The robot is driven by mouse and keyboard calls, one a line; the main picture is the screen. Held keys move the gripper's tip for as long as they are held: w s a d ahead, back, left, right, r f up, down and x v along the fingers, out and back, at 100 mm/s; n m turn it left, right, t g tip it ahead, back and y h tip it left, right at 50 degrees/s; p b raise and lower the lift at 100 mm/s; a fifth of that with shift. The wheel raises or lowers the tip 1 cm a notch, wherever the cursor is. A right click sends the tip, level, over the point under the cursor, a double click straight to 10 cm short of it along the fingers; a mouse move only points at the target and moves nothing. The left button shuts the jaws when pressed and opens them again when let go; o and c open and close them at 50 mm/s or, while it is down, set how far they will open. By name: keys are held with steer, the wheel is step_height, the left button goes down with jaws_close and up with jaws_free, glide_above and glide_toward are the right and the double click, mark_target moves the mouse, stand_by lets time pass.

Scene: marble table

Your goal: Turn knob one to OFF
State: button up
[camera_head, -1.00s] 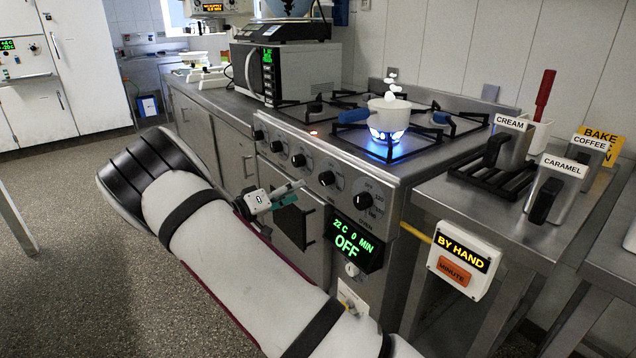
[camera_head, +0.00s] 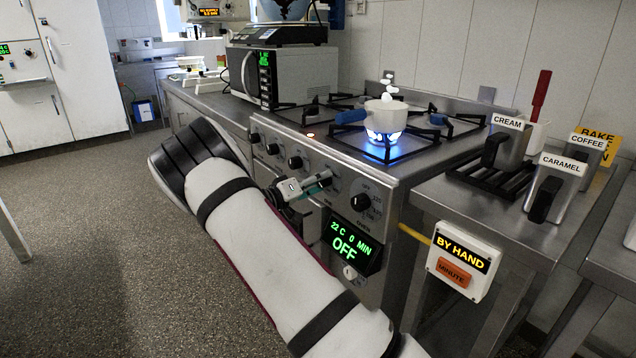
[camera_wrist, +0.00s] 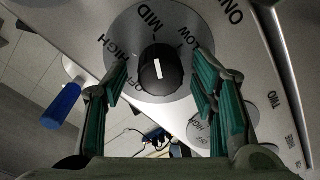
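Knob one, a black round knob (camera_wrist: 160,72) with a white line, sits on a grey dial marked OFF, HIGH, MID and LOW in the wrist view, beside the label ONE (camera_wrist: 225,12). Its white line is nearly upright in that view, with its upper end toward MID. My gripper (camera_wrist: 161,82) is open, its green-padded fingers on either side of the knob with visible gaps. In the head view my gripper (camera_head: 314,186) is at the stove's front panel and hides the knob behind it.
A white pot (camera_head: 385,114) stands over a lit blue flame on the hob. The oven knob (camera_head: 361,202) and oven display (camera_head: 348,245) are right of my gripper. Other stove knobs (camera_head: 295,162) line the panel to the left. Knob two's dial (camera_wrist: 207,130) is close to my right finger.

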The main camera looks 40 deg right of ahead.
steer(key=c, duration=0.9)
steer(key=shift+c, duration=0.2)
steer(key=shift+n, duration=0.3)
steer(key=n+p, duration=0.2)
steer(key=n, duration=0.6)
steer(key=n+g+p, duration=0.1)
steer(key=n+p, duration=0.1)
steer(key=n, duration=0.5)
steer(key=shift+f+n+y, duration=0.15)
steer(key=shift+n+y, duration=0.15)
steer(key=shift+n, duration=0.1)
steer(key=n, duration=0.3)
steer(key=shift+p, duration=0.3)
steer(key=shift+a+f+n+g, duration=0.15)
steer(key=shift+n+g, duration=0.15)
steer(key=shift+n, duration=1.4)
